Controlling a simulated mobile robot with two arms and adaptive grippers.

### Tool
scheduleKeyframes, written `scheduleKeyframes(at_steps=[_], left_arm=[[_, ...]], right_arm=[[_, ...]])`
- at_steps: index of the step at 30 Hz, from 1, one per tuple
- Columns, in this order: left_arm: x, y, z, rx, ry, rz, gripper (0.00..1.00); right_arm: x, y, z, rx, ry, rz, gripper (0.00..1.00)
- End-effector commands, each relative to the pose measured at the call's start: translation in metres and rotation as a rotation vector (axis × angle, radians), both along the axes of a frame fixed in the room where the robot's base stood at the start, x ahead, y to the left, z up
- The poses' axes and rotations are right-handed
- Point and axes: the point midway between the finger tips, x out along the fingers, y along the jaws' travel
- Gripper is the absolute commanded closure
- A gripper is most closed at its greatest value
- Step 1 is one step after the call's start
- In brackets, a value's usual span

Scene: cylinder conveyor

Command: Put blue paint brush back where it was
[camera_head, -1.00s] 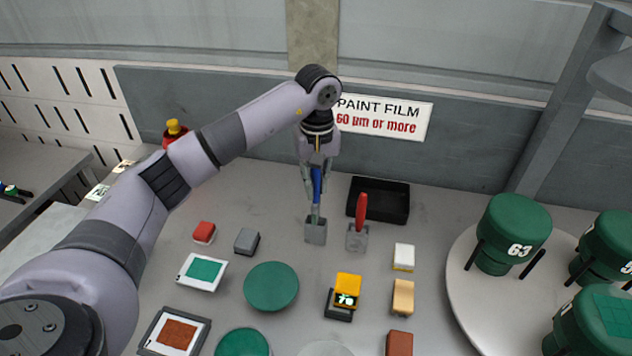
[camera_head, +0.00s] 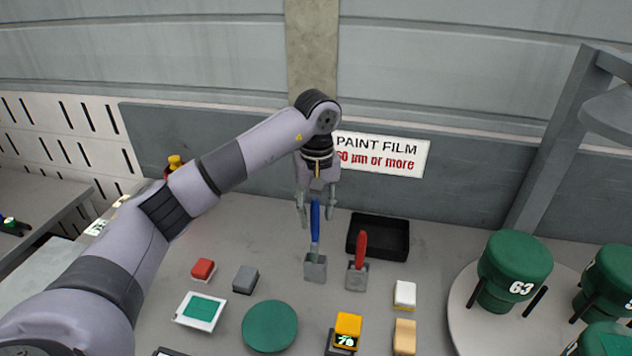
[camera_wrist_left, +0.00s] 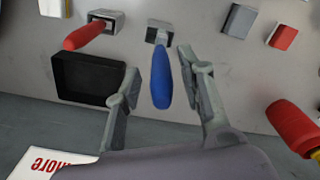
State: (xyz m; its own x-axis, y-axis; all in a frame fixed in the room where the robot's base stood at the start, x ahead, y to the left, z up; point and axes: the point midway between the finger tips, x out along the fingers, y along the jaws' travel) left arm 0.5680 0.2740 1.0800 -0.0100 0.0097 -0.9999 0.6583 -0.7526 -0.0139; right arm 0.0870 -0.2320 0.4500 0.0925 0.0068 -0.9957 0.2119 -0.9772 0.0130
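The blue paint brush (camera_head: 315,222) stands upright, handle up, its lower end in a small grey holder (camera_head: 315,268) on the table. It also shows in the left wrist view (camera_wrist_left: 161,80), between the two fingers with clear space on both sides. My left gripper (camera_head: 316,208) is open around or just above the handle's top and does not touch it. The red paint brush (camera_head: 361,250) stands to its right in a similar grey holder (camera_head: 357,278). My right gripper is not in view.
A black tray (camera_head: 379,237) lies behind the red brush. A red block (camera_head: 203,270), a grey block (camera_head: 246,279), a white block (camera_head: 405,294) and a green disc (camera_head: 270,326) lie nearer. A round table (camera_head: 466,325) with green cylinders is at right. A wall stands behind.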

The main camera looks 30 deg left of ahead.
Motion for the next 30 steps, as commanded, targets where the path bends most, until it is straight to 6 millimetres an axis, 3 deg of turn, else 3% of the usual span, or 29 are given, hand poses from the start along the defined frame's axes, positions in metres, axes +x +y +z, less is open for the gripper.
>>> scheduleKeyframes(at_steps=[3, 12, 19, 30], left_arm=[[0.002, 0.000, 0.026, 0.000, -0.007, 0.000, 0.64], [0.001, 0.000, 0.084, 0.001, -0.003, 0.002, 0.64], [0.001, -0.001, 0.099, 0.000, 0.000, 0.001, 0.64], [0.001, -0.001, 0.100, 0.000, 0.001, 0.001, 0.64]], right_arm=[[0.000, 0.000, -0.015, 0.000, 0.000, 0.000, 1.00], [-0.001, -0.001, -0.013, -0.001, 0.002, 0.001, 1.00], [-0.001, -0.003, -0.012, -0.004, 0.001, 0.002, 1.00], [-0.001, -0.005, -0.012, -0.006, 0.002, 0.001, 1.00]])
